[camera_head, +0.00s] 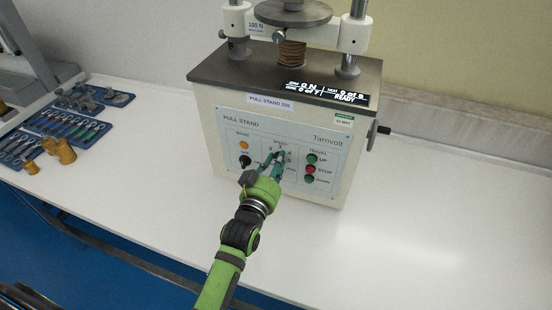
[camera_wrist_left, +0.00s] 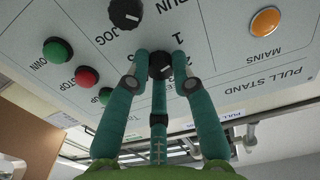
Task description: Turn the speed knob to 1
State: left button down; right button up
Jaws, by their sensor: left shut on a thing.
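The pull stand (camera_head: 268,140) is a white machine with a light front panel on the bench. Its speed knob (camera_wrist_left: 160,66) is small, round and black in the left wrist view, near printed figures 1 and 2. My left gripper (camera_head: 279,156) reaches the panel's middle, and its green fingers hide most of the knob in the head view. In the left wrist view the gripper (camera_wrist_left: 161,58) is shut on the speed knob, with a finger on each side. I cannot tell clearly where the knob's pointer aims. My right gripper is not in view.
A black RUN/JOG knob (camera_wrist_left: 125,13) and an orange mains lamp (camera_head: 244,145) are nearby. Green and red travel buttons (camera_head: 310,169) sit to the right. A crank (camera_head: 383,130) sticks out on the right side. Tools on blue trays (camera_head: 70,134) lie left. The bench's right side is clear.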

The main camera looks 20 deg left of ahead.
pick_arm(q)
jog(key=shift+f+n+p, duration=0.1)
jog(key=shift+n+p, duration=0.45)
jog(key=shift+n, duration=1.05)
jog(key=shift+f, duration=0.1)
jog(key=c, duration=1.1)
grip_release()
jog(key=shift+o, duration=0.2)
jog(key=s, duration=1.2)
jog(key=shift+a, duration=0.2)
